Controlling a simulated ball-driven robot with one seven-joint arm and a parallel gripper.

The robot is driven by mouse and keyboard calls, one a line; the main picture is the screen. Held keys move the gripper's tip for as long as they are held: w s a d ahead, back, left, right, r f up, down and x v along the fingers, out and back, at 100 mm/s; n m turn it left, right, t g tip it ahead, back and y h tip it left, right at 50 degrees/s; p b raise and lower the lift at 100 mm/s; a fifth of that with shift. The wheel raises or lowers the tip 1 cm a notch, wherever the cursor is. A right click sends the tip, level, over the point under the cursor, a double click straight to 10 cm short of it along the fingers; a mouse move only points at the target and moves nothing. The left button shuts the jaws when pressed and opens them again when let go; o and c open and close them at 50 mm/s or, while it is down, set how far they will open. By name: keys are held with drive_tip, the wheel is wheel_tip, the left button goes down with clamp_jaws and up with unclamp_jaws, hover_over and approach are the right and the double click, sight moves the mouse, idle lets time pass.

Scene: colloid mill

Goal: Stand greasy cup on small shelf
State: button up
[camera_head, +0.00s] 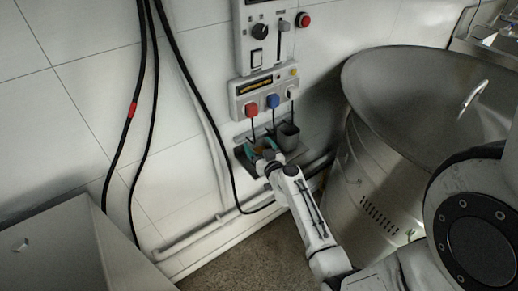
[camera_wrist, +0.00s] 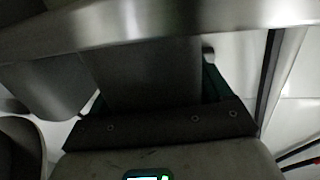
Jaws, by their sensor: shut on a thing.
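The small shelf (camera_head: 240,156) is a dark ledge on the wall below the socket panel. My gripper (camera_head: 260,147) is at this shelf, with its teal fingers shut on the greasy cup (camera_head: 263,149), of which a small orange-brown patch shows between them. In the wrist view the held cup (camera_wrist: 140,75) is a dark grey body between the fingers. I cannot tell whether its base touches the shelf. Another grey cup (camera_head: 289,136) stands close to the right of my gripper. It shows at the left in the wrist view (camera_wrist: 50,90).
Red and blue plugs (camera_head: 262,106) with hanging cables are just above the shelf. A large steel bowl (camera_head: 400,90) stands close on the right. Black cables (camera_head: 178,60) and pipes run along the wall at left. A metal bar (camera_wrist: 150,27) crosses the top of the wrist view.

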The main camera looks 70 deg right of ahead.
drive_tip(key=shift+f, duration=0.15)
drive_tip(key=o, duration=1)
